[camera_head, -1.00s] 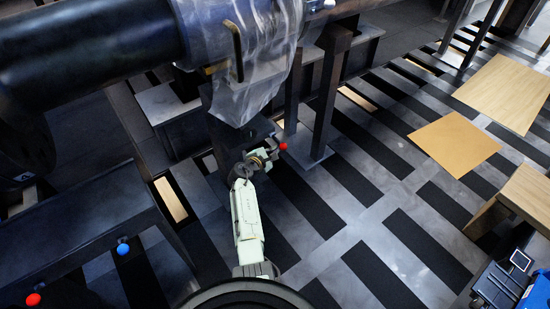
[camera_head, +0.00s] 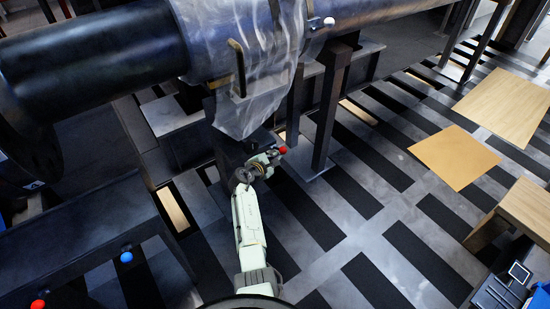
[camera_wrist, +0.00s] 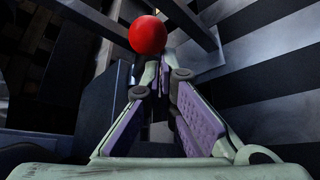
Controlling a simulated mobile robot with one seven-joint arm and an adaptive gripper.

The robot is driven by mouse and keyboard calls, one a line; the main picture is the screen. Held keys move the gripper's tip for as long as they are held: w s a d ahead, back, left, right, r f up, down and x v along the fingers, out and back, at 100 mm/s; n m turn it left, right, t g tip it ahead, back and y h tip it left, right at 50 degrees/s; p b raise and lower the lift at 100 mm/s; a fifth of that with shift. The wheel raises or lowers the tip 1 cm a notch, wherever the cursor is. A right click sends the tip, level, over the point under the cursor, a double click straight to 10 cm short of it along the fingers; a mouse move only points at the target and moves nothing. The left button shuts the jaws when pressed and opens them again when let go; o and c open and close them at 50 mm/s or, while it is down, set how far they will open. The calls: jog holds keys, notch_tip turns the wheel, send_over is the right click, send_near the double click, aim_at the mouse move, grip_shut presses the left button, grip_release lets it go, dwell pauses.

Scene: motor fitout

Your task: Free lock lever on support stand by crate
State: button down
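The lock lever's red ball knob (camera_head: 283,150) stands beside the dark support stand under the plastic-wrapped pipe. My gripper (camera_head: 271,157) is at the end of my pale arm, right next to the knob on its left. In the wrist view the red knob (camera_wrist: 147,35) shows large, just beyond the fingertips of my gripper (camera_wrist: 161,74). The purple-padded fingers are close together with a narrow gap between them. The knob is outside this gap. The lever's stem is hidden behind the fingertips, so I cannot tell whether they grip it.
The wrapped pipe (camera_head: 100,50) runs overhead. A dark post (camera_head: 329,105) stands just right of the knob. Another red knob (camera_head: 38,304) and a blue knob (camera_head: 126,257) are at the lower left. A wooden crate or table (camera_head: 525,208) is at right. Striped floor lies open between.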

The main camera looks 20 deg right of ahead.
jog(key=shift+r, duration=0.1)
dwell(0.4)
notch_tip(320, 180, down, 5)
jog(key=b, duration=0.4)
jog(key=s+a+r, duration=0.3)
jog(key=a+r, duration=0.3)
jog(key=a, duration=0.2)
jog(key=shift+a+r+p, duration=0.3)
jog(key=shift+a+p, duration=0.1)
jog(key=shift+s, duration=0.1)
